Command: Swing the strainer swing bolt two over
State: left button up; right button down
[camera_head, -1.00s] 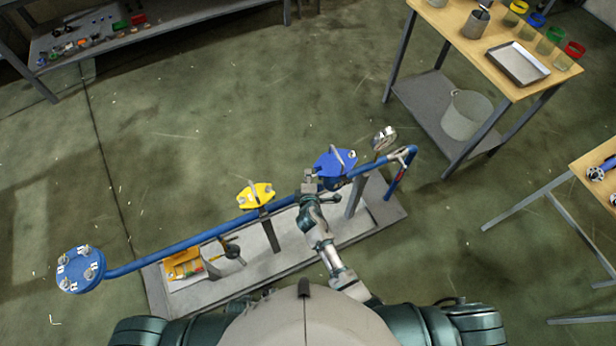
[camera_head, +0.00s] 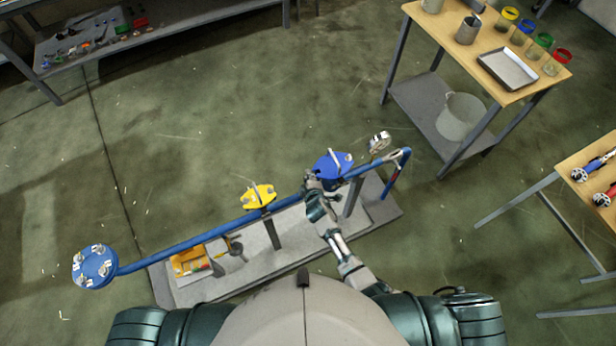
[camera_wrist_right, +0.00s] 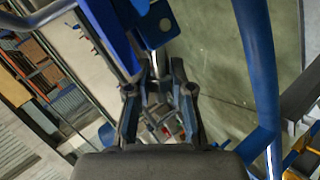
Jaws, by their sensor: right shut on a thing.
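The blue strainer (camera_head: 332,167) is on the blue pipe, right of the yellow flanged piece (camera_head: 258,197). A pale bar stands up from its top. My right gripper (camera_head: 312,184) is at the left, near side of the strainer. In the right wrist view, the gripper (camera_wrist_right: 160,72) has its fingers closed in on a short metal rod, seemingly a swing bolt (camera_wrist_right: 160,60), beside the strainer's blue plate (camera_wrist_right: 148,22). The fingers hide most of the rod, so I cannot tell its tilt. My left gripper is not in view.
A pressure gauge (camera_head: 379,142) stands right of the strainer. The pipe runs left to a blue round flange (camera_head: 95,266). A grey base plate (camera_head: 285,262) lies below, holding a yellow box (camera_head: 188,262). A wooden table (camera_head: 455,50) with jars is upper right. Floor behind the pipe is clear.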

jog(key=shift+r, duration=0.15)
jog(key=c, duration=1.2)
grip_release()
jog(key=shift+w, duration=0.1)
jog(key=shift+c, duration=0.2)
jog(key=a+v, duration=0.1)
jog(key=v, duration=0.6)
jog(key=shift+s+d, duration=0.45)
jog(key=shift+s, duration=0.05)
